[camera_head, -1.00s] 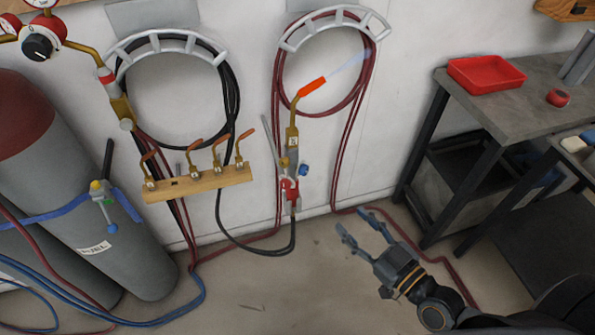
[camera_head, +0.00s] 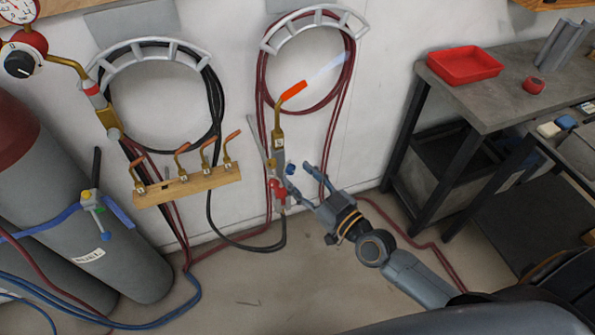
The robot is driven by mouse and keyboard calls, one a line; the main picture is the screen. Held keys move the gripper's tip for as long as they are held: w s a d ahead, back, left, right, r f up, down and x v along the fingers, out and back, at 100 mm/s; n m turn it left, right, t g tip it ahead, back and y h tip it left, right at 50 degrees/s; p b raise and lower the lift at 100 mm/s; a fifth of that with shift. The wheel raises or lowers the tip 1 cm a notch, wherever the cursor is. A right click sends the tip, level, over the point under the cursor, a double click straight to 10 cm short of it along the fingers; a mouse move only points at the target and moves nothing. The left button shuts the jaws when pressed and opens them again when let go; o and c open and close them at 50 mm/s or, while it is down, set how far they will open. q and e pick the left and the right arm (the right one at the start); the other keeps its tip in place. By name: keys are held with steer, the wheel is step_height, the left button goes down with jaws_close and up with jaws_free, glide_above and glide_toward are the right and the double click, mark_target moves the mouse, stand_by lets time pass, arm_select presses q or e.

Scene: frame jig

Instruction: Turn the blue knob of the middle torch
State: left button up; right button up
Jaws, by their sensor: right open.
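The torch (camera_head: 278,140) hangs upright on the wall, with an orange tip (camera_head: 293,91) and a pale streak like a flame coming off it. Its blue knob (camera_head: 290,168) sticks out on the right side of its body, and a red knob or fitting (camera_head: 276,185) sits lower down. My right gripper (camera_head: 298,178) is open and points up and left at the torch. Its fingertips are close to the blue knob; I cannot tell whether they touch it. My left gripper is out of view.
A wooden rack (camera_head: 188,186) with several copper-tipped nozzles is left of the torch. Gas cylinders (camera_head: 110,255) stand at the left. A workbench (camera_head: 480,98) with a red tray (camera_head: 464,64) is at the right. Hoses run along the wall and floor (camera_head: 240,285).

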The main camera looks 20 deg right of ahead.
steer(key=shift+x, duration=0.8)
steer(key=shift+s, duration=0.1)
jaws_close()
steer(key=shift+r+p, duration=0.2)
steer(key=shift+p, duration=0.55)
steer(key=m+g+p, duration=0.1)
steer(key=m+p, duration=0.1)
steer(key=p, duration=0.1)
steer(key=m+g+p, duration=0.1)
steer(key=m+p, duration=0.1)
steer(key=p, duration=0.1)
steer(key=shift+r, duration=0.35)
steer(key=shift+d+m+g+p, duration=0.1)
steer(key=shift+m+g+p, duration=0.4)
steer(key=shift+m+p, duration=0.55)
steer(key=shift+w+f+m+g+p, duration=0.15)
steer(key=shift+w+m+g+p, duration=0.05)
steer(key=shift+m+g+p, duration=0.5)
steer(key=shift+y, duration=0.3)
